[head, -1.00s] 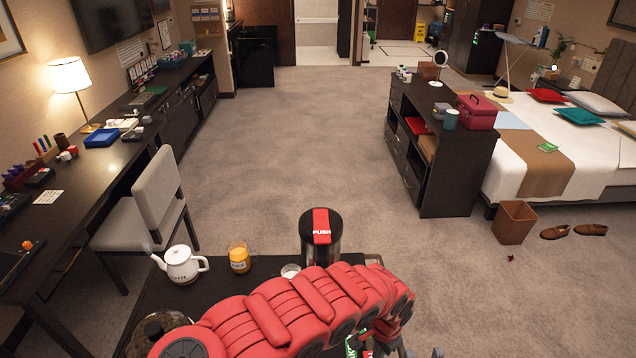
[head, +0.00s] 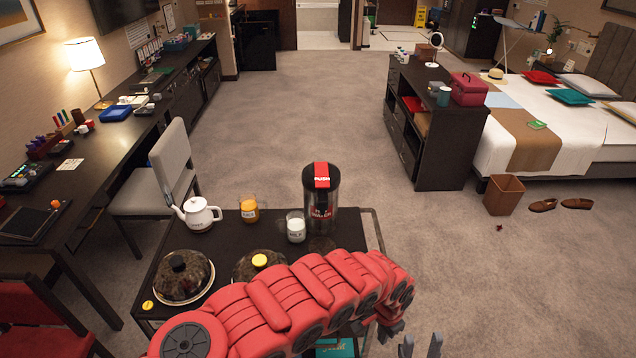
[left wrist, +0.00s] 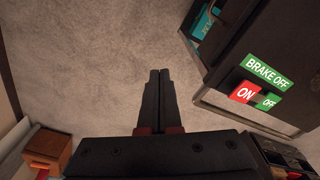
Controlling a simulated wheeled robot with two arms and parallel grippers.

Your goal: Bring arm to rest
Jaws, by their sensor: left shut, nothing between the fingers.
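My red left arm (head: 300,300) reaches across the bottom of the head view, in front of the near part of a dark serving trolley (head: 228,240). Its gripper is mostly hidden beyond the wrist there. In the left wrist view my left gripper (left wrist: 159,75) is shut and empty, its two black fingers together above the carpet. Beside it is a dark panel with a green BRAKE OFF label (left wrist: 267,72) and ON and OFF labels. Two separated grey fingers of my right gripper (head: 420,346) show at the bottom edge of the head view, apart and with nothing visible between them.
The trolley carries a white teapot (head: 198,213), an orange juice jug (head: 249,209), a milk glass (head: 296,228), a tall dispenser (head: 320,195) and covered plates (head: 180,277). A chair (head: 170,165) and desk stand left. A wastebasket (head: 503,195) stands right. Carpet between is clear.

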